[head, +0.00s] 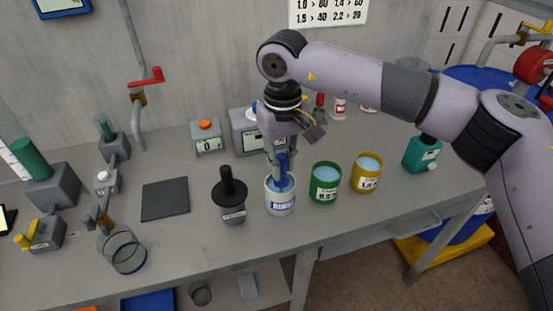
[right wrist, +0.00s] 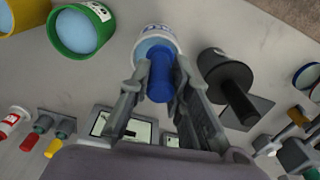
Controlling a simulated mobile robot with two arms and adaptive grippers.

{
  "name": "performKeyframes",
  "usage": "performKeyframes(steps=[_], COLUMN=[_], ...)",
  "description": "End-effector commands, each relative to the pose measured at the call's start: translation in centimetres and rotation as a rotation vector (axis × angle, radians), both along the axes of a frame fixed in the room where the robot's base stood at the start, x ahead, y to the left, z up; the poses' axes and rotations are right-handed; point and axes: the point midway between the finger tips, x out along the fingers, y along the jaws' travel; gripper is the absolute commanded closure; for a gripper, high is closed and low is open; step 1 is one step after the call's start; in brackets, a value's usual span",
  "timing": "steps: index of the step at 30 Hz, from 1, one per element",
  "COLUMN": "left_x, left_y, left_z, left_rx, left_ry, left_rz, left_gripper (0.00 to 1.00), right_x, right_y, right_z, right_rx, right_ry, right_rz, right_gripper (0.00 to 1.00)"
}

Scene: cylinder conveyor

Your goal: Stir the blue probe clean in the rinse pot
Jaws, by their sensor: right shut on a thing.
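The blue probe (head: 284,172) stands roughly upright with its lower end inside the mouth of a white pot with a blue-marked label (head: 280,201). My right gripper (head: 280,155) is above this pot, shut on the upper part of the probe. In the right wrist view the blue probe (right wrist: 160,76) sits between the two fingers, and the white pot (right wrist: 156,36) with pale blue liquid is just beyond. The probe's tip is hidden in the pot. The pot's label is too small to read surely. My left gripper is not in view.
A green pot (head: 325,184) and a yellow pot (head: 366,174) with blue liquid stand close right. A dark pot with a black handle (head: 230,197) is close left. Behind are a grey meter (head: 245,140) and small devices. A dark mat (head: 165,199) and glass beaker (head: 124,252) lie left.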

Motion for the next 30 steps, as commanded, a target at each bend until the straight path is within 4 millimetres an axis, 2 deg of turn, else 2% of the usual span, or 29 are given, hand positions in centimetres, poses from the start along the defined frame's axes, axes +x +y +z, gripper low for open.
performKeyframes(steps=[5, 14, 25, 30], left_x=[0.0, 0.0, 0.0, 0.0], left_y=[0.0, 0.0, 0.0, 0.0], left_z=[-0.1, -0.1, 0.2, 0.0], left_rx=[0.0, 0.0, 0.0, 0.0], left_ry=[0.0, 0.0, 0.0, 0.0], left_rz=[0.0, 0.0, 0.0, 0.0], left_gripper=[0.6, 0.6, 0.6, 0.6], right_x=[0.1, 1.5, 2.3, 2.0], right_y=[-0.3, -1.0, 0.5, 0.8], right_z=[0.1, 0.0, 0.1, 0.0], right_rx=[0.0, 0.001, 0.0, 0.0], right_ry=[-0.001, 0.0, 0.0, -0.001], right_rz=[-0.001, -0.001, -0.001, 0.002], right_gripper=[1.0, 1.0, 1.0, 1.0])
